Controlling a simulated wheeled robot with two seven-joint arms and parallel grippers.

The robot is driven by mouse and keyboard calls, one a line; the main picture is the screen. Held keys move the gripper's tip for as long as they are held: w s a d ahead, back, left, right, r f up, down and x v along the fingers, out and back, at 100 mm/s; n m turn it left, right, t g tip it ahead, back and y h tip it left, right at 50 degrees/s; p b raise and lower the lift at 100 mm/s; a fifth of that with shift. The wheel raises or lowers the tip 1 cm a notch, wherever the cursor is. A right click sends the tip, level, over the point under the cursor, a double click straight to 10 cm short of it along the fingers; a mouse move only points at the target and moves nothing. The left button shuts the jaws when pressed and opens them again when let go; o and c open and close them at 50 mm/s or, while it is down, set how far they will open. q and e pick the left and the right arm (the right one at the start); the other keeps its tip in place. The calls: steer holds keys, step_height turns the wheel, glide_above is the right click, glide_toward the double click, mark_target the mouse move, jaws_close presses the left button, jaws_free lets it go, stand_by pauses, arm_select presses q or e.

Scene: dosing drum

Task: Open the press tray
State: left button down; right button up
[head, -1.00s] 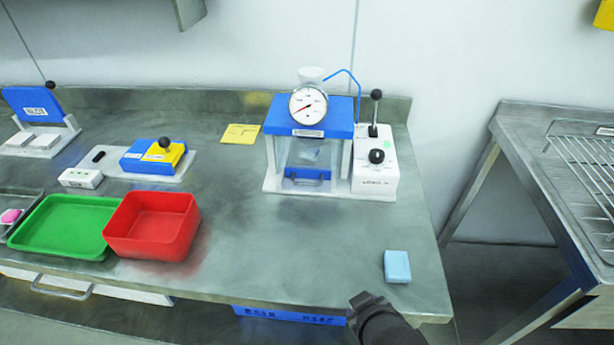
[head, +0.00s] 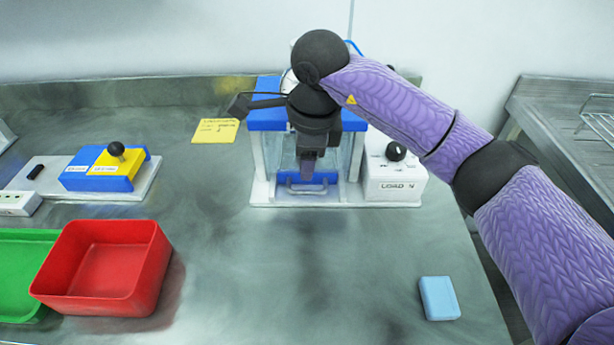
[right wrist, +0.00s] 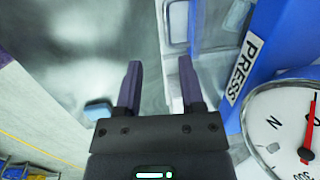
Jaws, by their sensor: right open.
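The press (head: 266,124) stands at the back middle of the bench, with a blue top, clear front and white base. Its blue press tray (head: 330,178) sits low between the side walls, and a light handle (head: 306,189) shows at its front. My right gripper (head: 308,168) is open and empty. It points down in front of the press, just above the handle in the head view; whether it touches it I cannot tell. The right wrist view shows its two apart fingers (right wrist: 160,85), beside the blue press top (right wrist: 268,55) with its PRESS label. My left gripper is not in view.
The white load unit (head: 394,182) with a black knob stands right of the press. My right arm hides its lever and most of the gauge, which shows in the wrist view (right wrist: 290,125). A red bin (head: 100,295), green tray (head: 20,275) and blue block (head: 439,298) lie nearer.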

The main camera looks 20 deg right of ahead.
mark_target(315, 191)
steer(key=shift+h, duration=0.6)
steer(key=f+b, duration=0.1)
steer(key=f, duration=0.1)
steer(key=w+d+f+b, duration=0.1)
steer(key=f, duration=0.2)
steer(key=d+f+b, duration=0.1)
steer(key=f, duration=0.2)
steer(key=shift+w+f, duration=0.1)
steer(key=shift+w, duration=0.2)
steer(key=shift+f, duration=0.45)
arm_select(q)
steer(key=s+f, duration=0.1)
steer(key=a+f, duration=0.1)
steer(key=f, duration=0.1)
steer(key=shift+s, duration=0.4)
arm_select(e)
steer(key=shift+w, duration=0.1)
steer(key=c, duration=0.6)
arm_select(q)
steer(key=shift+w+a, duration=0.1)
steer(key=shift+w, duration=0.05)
arm_select(e)
jaws_close()
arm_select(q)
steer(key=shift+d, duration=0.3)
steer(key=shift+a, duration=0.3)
arm_select(e)
steer(key=shift+r, duration=0.1)
